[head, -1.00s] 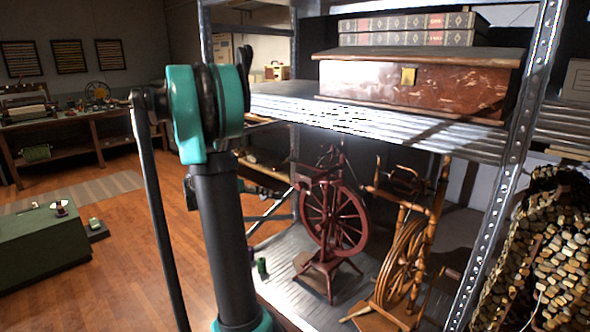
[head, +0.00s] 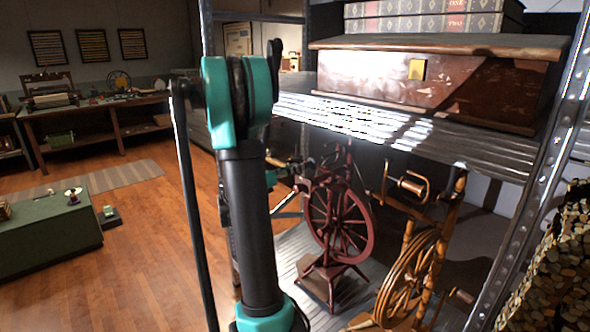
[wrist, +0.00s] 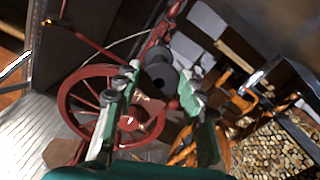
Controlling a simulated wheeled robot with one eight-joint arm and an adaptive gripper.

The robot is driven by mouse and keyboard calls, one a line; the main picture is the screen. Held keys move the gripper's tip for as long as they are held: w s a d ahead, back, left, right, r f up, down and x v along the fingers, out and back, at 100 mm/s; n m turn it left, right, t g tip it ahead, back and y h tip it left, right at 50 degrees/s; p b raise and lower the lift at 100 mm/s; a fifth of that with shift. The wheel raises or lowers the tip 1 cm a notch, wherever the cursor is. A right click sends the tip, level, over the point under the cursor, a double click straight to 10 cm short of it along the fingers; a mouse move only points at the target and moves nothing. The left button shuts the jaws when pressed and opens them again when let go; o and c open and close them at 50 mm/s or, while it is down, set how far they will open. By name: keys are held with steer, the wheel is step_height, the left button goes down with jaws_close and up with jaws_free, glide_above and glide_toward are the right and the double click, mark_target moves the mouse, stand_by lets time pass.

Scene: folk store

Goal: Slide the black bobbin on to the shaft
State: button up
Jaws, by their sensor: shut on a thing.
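My gripper (wrist: 158,88) is shut on the black bobbin (wrist: 162,76), which sits between the fingertips in the wrist view. The bobbin's end flange faces the wrist camera. Beyond it is the upper frame of the dark red spinning wheel (wrist: 86,78), also seen in the head view (head: 341,222). In the head view my gripper (head: 303,178) is beside the top of this wheel, partly behind my arm. The shaft cannot be made out clearly, and I cannot tell whether the bobbin touches it.
A lighter wooden spinning wheel (head: 412,270) with a brown bobbin (head: 412,185) stands to the right. A metal shelf (head: 420,135) carrying a wooden chest (head: 440,85) hangs above. A metal post (head: 550,170) stands at right. Open floor (head: 150,260) lies left.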

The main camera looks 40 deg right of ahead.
mark_target(308, 163)
steer(key=d, duration=0.5)
steer(key=shift+w+d, duration=0.15)
steer(key=shift+d, duration=0.05)
steer(key=shift+c, duration=0.4)
steer(key=shift+w+d+r, duration=0.1)
steer(key=shift+d, duration=1.1)
steer(key=shift+c, duration=0.9)
steer(key=d, duration=0.4)
steer(key=shift+w+d, duration=0.2)
steer(key=shift+w, duration=0.05)
steer(key=shift+c, duration=0.6)
steer(key=shift+o, duration=0.9)
steer(key=shift+d, duration=0.85)
steer(key=shift+c, duration=0.2)
steer(key=shift+a, duration=0.4)
steer(key=shift+a+r, duration=0.25)
steer(key=shift+a, duration=0.3)
steer(key=shift+s+a+r, duration=0.1)
steer(key=shift+a, duration=0.7)
steer(key=shift+c, duration=0.6)
